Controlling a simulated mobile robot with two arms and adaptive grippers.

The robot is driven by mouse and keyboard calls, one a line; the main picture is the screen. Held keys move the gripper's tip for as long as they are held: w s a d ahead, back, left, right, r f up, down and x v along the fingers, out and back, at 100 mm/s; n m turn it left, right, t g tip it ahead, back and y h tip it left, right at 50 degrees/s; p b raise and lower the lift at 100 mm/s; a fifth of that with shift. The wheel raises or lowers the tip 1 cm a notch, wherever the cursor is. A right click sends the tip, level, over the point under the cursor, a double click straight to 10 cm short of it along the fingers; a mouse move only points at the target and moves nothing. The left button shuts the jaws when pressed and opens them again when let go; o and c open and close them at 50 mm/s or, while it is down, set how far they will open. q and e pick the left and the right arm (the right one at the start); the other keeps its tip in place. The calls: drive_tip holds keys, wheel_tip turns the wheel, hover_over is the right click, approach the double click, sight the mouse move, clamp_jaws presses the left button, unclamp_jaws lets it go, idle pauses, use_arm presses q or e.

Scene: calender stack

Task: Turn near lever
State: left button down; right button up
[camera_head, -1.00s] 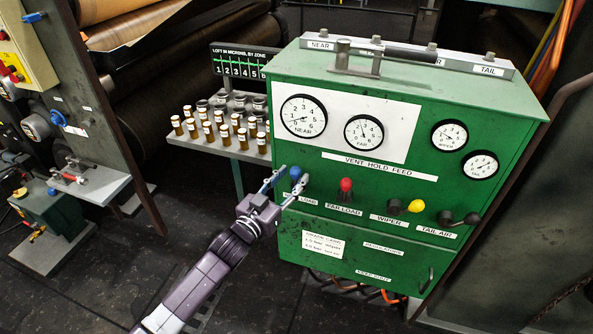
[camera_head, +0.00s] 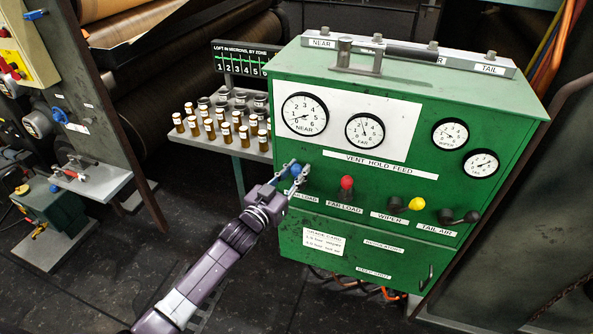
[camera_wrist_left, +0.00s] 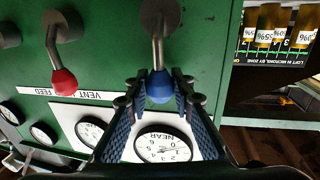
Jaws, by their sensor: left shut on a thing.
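The near lever has a blue knob (camera_head: 295,170) at the left end of the lever row on the green control box (camera_head: 385,90). My left gripper (camera_head: 290,172) is shut on this blue knob. In the left wrist view the knob (camera_wrist_left: 159,88) sits between the two fingers on its metal stem. The label below the lever is partly covered by the gripper. My right gripper is not in view.
A red-knobbed lever (camera_head: 346,184), a yellow-knobbed lever (camera_head: 417,204) and a black-knobbed lever (camera_head: 472,216) stand to the right. A shelf of amber vials (camera_head: 209,129) is left of the box. A pipe handle (camera_head: 358,57) lies on top.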

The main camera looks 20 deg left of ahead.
use_arm(q)
drive_tip(key=shift+a, duration=0.15)
drive_tip(key=shift+a+f+n+t+b, duration=0.3)
drive_tip(key=shift+a+n+b, duration=0.45)
drive_tip(key=shift+n, duration=0.65)
drive_tip(key=shift+a+f+n+t+b, duration=0.15)
drive_tip(key=shift+a+f+n+b, duration=0.15)
drive_tip(key=shift+a+n+b, duration=0.8)
drive_tip(key=shift+a+f+n+t+b, duration=0.3)
drive_tip(key=shift+a+n, duration=0.1)
drive_tip(key=shift+n, duration=1.3)
drive_tip(key=shift+y, duration=0.3)
drive_tip(key=c, duration=1.7)
unclamp_jaws()
drive_tip(key=shift+a, duration=0.1)
drive_tip(key=shift+o, duration=0.2)
drive_tip(key=v, duration=1.2)
